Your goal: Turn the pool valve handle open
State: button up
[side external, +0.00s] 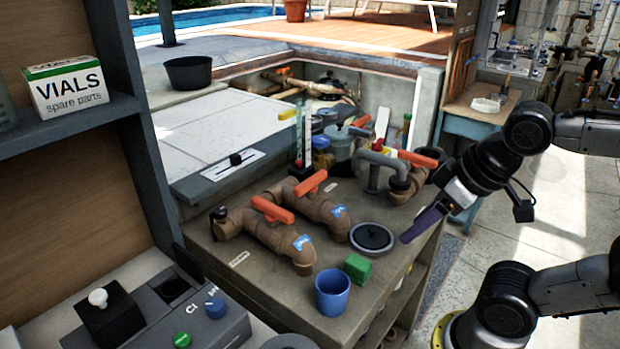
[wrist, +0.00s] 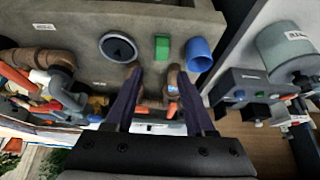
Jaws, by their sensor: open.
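Several brown pipe valves with orange handles stand on the grey bench. One orange handle (side external: 271,209) is on the left pipe, a second handle (side external: 310,182) is on the middle pipe, and a third handle (side external: 418,159) is at the back right by a grey handle-shaped pipe (side external: 385,158). I cannot tell which one is the pool valve. My gripper (side external: 405,239) hangs at the bench's right edge, apart from the handles. In the wrist view my gripper (wrist: 155,70) has its two dark purple fingers spread, with nothing held between them.
A black round lid (side external: 371,238), a green block (side external: 357,268) and a blue cup (side external: 332,292) sit near the bench's front right. A grey control box (side external: 190,310) is at lower left.

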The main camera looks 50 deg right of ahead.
jog(key=w+d+r+m+g, duration=0.2)
jog(key=w+r+m+g, duration=0.1)
jog(key=w+r+m, duration=0.95)
jog(key=m+g, duration=0.3)
jog(key=m, duration=0.2)
send_over(311, 178)
notch_tip(311, 178, down, 4)
notch_tip(311, 178, down, 13)
jog(key=shift+f, duration=0.15)
grip_shut()
